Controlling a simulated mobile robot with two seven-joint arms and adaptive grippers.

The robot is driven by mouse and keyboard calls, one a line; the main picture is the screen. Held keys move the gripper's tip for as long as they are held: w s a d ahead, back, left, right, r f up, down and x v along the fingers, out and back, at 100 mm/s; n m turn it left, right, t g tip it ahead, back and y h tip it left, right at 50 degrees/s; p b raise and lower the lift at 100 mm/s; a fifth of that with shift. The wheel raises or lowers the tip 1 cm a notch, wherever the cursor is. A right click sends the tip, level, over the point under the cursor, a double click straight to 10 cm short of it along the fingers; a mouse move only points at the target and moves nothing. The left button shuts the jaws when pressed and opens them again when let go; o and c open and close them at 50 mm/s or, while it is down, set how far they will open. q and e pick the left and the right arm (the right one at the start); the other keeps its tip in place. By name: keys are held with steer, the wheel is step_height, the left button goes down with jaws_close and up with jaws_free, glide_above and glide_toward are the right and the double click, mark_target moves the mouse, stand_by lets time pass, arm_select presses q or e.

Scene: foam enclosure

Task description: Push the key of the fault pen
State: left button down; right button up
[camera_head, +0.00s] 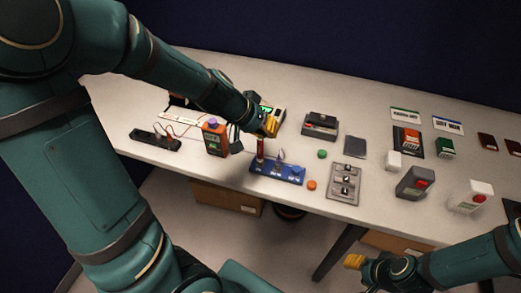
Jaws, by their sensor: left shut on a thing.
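My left gripper (268,127), with yellow fingertips, is over the table, above the left end of a blue holder (285,176). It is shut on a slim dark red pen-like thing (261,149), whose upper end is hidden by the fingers. This thing is about upright, its lower end at the holder; I cannot tell whether it still rests in it. I take it for the fault pen, but its key is too small to make out. My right gripper (355,261) is low at the front, away from the table things; its opening does not show clearly.
An orange meter (215,138) and a black strip (155,141) stand left of the holder. A grey switch panel (345,183), an orange button (312,185) and a green button (322,154) lie to its right. Several boxes and cards fill the table's right part.

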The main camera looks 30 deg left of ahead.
steer(key=shift+f, duration=0.25)
steer(key=shift+r, duration=0.1)
steer(key=shift+r+p, duration=0.45)
steer(key=shift+r, duration=0.1)
stand_by(0.3)
step_height(320, 180, up, 5)
steer(key=p, duration=0.5)
stand_by(0.5)
